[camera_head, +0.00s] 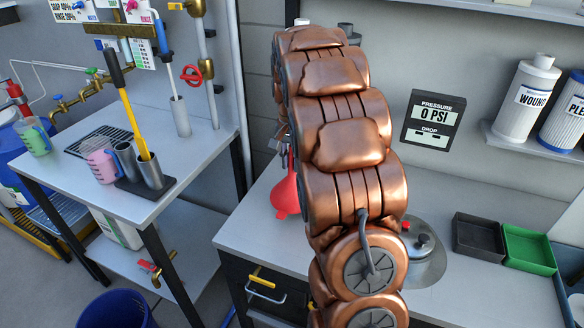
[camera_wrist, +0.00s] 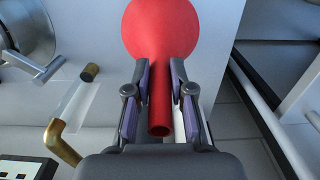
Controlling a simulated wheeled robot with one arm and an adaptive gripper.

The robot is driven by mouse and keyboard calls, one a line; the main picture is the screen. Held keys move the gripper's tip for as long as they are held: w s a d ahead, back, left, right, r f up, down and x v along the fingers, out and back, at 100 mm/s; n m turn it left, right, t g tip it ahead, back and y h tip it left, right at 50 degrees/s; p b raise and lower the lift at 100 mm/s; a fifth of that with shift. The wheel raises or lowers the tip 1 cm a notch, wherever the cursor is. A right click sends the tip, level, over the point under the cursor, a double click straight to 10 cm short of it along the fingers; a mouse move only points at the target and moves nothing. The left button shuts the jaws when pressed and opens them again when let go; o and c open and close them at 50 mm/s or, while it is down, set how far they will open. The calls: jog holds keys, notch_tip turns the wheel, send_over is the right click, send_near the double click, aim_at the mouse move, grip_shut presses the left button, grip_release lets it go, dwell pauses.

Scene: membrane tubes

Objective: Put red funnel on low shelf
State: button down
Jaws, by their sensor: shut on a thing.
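The red funnel (camera_wrist: 160,30) is in the wrist view, its wide round part at the top and its tube running down between the fingers. My gripper (camera_wrist: 160,77) is shut on the tube, with a purple-lined finger on each side. In the head view the red funnel (camera_head: 285,192) shows at the left edge of my copper arm, close to the counter; whether it touches the counter I cannot tell. My arm hides part of the funnel and most of the gripper there. A shelf (camera_head: 180,262) lies low under the left table.
The left table (camera_head: 205,150) holds cups and a yellow-handled tool in a grey holder (camera_head: 150,178). A blue bin (camera_head: 118,310) stands on the floor. White filter bottles (camera_head: 525,102) stand on the right wall shelf.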

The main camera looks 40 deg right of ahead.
jog(key=shift+w+d, duration=0.1)
jog(key=shift+d, duration=0.2)
jog(key=shift+f+p, duration=0.6)
jog(key=shift+f, duration=1.15)
jog(key=shift+f, duration=0.2)
jog(key=c, duration=1)
grip_release()
notch_tip(320, 180, up, 12)
jog(key=b, duration=0.2)
jog(key=shift+f+b, duration=0.1)
jog(key=shift+b, duration=0.2)
jog(key=shift+r, duration=0.3)
jog(key=shift+a, duration=0.1)
